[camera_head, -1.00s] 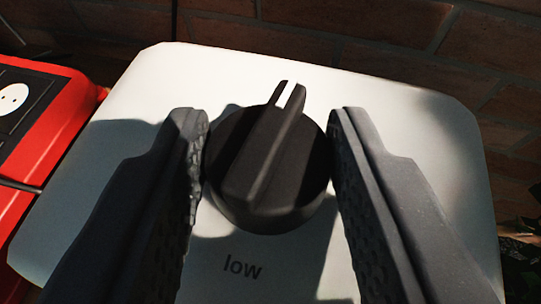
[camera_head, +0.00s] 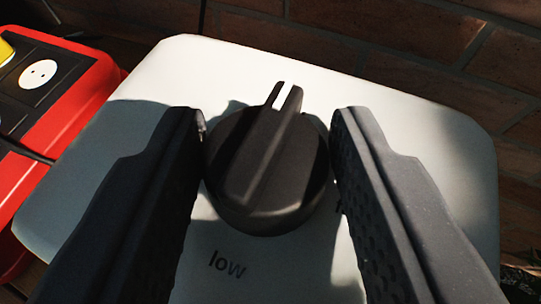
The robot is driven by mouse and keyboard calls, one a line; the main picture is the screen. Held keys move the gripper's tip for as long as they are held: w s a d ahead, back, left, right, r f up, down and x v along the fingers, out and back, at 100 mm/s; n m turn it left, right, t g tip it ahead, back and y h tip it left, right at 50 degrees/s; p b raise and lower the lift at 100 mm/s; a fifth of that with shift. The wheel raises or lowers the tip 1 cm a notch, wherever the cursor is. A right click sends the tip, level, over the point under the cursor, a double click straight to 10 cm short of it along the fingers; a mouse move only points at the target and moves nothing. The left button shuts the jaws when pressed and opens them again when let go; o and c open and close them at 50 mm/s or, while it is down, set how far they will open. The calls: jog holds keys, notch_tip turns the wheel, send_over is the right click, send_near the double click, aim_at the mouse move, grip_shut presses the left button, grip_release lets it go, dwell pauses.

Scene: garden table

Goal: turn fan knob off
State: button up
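The fan knob (camera_head: 266,170) is round and black, with a raised bar across it and a white mark at the bar's far end. It sits on a pale panel (camera_head: 340,90) in the middle of the view. The bar points up and slightly right in the picture. The word "low" (camera_head: 227,264) is printed on the panel below the knob. My gripper (camera_head: 268,150) has one dark finger on each side of the knob, and both fingertips look to be against its sides. The exact contact is partly hidden by the fingers.
A red unit with black sockets (camera_head: 55,100) stands at the left, with a dark cable across it. A brick wall (camera_head: 400,35) is behind the panel.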

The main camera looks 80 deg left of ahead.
jog(key=o, duration=0.3)
jog(key=shift+w, duration=0.1)
jog(key=shift+d, duration=0.1)
jog(key=b+v, duration=0.3)
jog(key=v, duration=1)
jog(key=shift+d, duration=0.25)
jog(key=shift+r, duration=0.1)
